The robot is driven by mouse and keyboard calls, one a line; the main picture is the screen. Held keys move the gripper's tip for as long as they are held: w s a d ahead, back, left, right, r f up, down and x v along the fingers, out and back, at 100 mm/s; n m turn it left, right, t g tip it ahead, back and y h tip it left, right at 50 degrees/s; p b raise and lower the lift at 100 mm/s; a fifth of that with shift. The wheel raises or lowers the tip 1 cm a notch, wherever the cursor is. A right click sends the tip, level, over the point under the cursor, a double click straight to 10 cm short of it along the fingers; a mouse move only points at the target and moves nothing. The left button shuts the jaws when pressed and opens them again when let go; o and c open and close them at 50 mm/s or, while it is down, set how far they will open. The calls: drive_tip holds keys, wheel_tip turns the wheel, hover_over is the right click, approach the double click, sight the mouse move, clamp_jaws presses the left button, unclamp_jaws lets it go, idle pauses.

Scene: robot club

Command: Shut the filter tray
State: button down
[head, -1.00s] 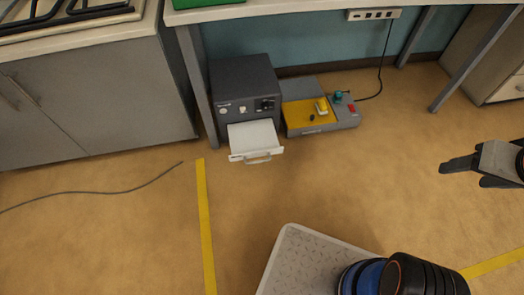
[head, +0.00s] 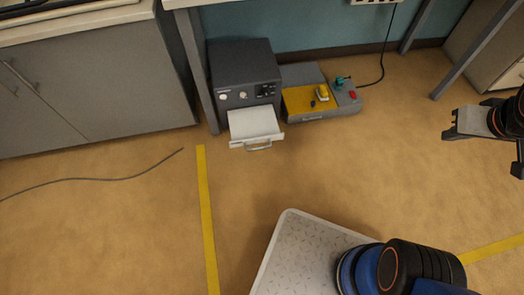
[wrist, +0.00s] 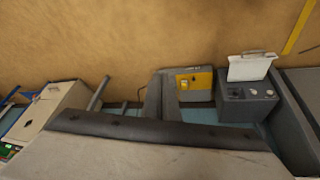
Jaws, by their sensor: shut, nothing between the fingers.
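The filter tray (head: 253,124) is a white drawer with a handle on its front. It sticks out of the front of a dark grey box (head: 244,72) on the floor under the bench. In the wrist view the scene is upside down, and the tray (wrist: 250,67) shows out of the box (wrist: 248,105) at the right. My gripper (head: 447,124) is at the right edge of the head view, well away from the tray and to its right.
A grey unit with a yellow panel (head: 304,97) stands right beside the box. A bench leg (head: 197,70) and a grey cabinet (head: 100,85) are to the left. A cable (head: 95,180) lies on the floor. The floor before the tray is clear.

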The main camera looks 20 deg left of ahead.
drive_tip(key=w+a+f+n+y, duration=0.1)
drive_tip(key=w+a+f+n, duration=0.4)
drive_tip(key=w+a+f, duration=0.55)
drive_tip(key=w+a+f+n+y, duration=0.2)
drive_tip(key=w+a+f+n, duration=0.4)
drive_tip(key=a+f, duration=0.5)
drive_tip(key=s+a+f+n+y, duration=0.25)
drive_tip(key=a+f+n, duration=0.25)
drive_tip(key=a+f, duration=0.65)
drive_tip(key=s+a+f+n+g+y, duration=0.1)
drive_tip(key=s+a+f+n+g, duration=0.1)
drive_tip(key=s+a+f, duration=0.35)
drive_tip(key=s+a+f+n+g+y, duration=0.1)
drive_tip(key=s+a+f+n, duration=0.2)
drive_tip(key=s+f, duration=0.55)
drive_tip(key=w+a+f, duration=0.6)
drive_tip(key=a+f, duration=0.1)
drive_tip(key=a, duration=0.1)
drive_tip(key=shift+w+a+f, duration=0.35)
drive_tip(key=shift+f, duration=0.05)
